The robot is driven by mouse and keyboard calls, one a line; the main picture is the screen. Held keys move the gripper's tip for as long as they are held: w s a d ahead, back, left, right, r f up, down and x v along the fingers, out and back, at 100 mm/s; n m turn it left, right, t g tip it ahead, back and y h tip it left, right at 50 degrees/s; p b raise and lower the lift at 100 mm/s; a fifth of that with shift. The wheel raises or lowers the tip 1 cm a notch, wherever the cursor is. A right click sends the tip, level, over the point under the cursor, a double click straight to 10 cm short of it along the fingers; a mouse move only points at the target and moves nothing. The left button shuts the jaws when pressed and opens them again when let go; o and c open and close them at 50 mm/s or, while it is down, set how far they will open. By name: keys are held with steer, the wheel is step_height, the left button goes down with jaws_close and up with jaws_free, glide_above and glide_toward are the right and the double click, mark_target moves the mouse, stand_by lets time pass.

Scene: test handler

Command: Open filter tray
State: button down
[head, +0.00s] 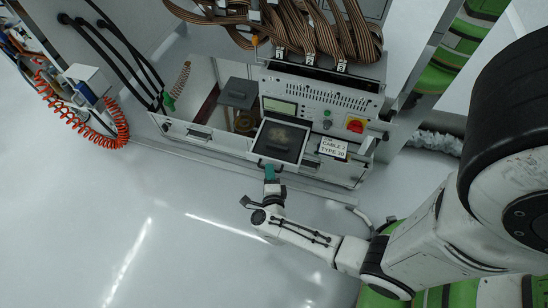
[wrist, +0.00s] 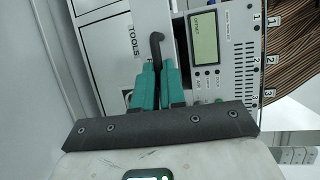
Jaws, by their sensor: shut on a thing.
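The filter tray (head: 295,157) projects from the front of the grey test unit in the head view. It has a pale rim and a dark inside with a blurred brownish patch. My gripper (head: 270,172) is at the tray's near front edge, its teal fingers pointing at it. In the wrist view the two teal fingers (wrist: 159,68) are closed around a dark hooked handle (wrist: 157,46) on a pale front panel (wrist: 150,18). The tray's inside does not show in the wrist view.
Brown ribbon cables (head: 290,28) hang above. An orange coiled hose (head: 95,130) lies left. The floor in front is clear.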

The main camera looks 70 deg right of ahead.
steer(key=shift+a, duration=0.7)
steer(key=c, duration=1.2)
jaws_free()
steer(key=shift+d, duration=0.1)
steer(key=p+v, duration=0.2)
steer(key=v, duration=0.9)
